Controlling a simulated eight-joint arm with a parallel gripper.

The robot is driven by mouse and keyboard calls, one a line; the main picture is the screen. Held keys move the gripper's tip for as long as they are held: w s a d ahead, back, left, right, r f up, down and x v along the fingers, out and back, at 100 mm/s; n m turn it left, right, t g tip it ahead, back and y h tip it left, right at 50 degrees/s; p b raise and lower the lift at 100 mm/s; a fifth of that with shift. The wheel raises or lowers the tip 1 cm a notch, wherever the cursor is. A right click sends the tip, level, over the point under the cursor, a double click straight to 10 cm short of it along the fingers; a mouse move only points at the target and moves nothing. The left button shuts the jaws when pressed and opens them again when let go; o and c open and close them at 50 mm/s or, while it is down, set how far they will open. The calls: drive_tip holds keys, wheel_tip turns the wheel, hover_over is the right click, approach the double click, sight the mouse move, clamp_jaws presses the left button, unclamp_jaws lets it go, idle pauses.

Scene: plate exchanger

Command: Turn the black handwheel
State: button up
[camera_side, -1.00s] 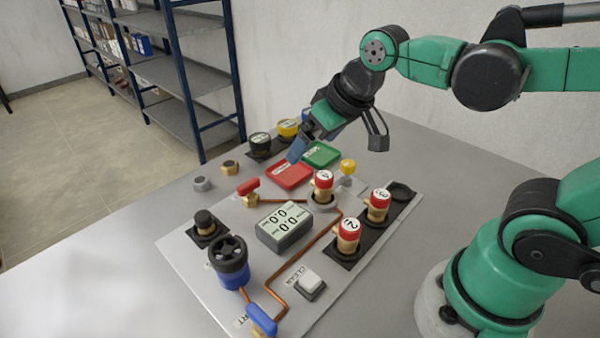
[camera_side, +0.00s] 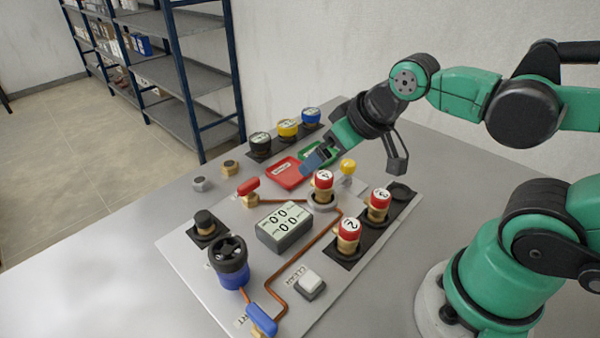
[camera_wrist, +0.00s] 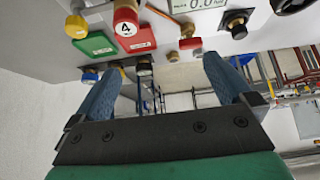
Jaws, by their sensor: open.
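The black handwheel (camera_side: 230,248) sits on a blue body at the front left of the grey panel in the side view. In the wrist view a black wheel-like part, probably the handwheel (camera_wrist: 292,4), is cut off at the top right edge. My gripper (camera_side: 311,164) is above the far part of the panel, near the red and green pads and behind the red-capped part numbered 4, well away from the handwheel. In the wrist view my gripper (camera_wrist: 165,82) has its two blue fingers wide apart with nothing between them.
A display box (camera_side: 284,228) stands mid-panel, right of the handwheel. A blue lever (camera_side: 262,320) and a black knob (camera_side: 205,222) flank the handwheel. Red-capped parts (camera_side: 349,233), a copper pipe (camera_side: 310,245) and a white button (camera_side: 309,279) stand to the right.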

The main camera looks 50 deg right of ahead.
drive_tip(key=n+g, duration=0.7)
drive_tip(key=n, duration=0.8)
hover_over(226, 248)
drive_tip(key=shift+d+f, duration=0.25)
drive_tip(key=shift+f, duration=0.85)
drive_tip(key=shift+a+f, duration=0.3)
drive_tip(key=shift+f, duration=2.65)
drive_tip(key=shift+c, duration=0.2)
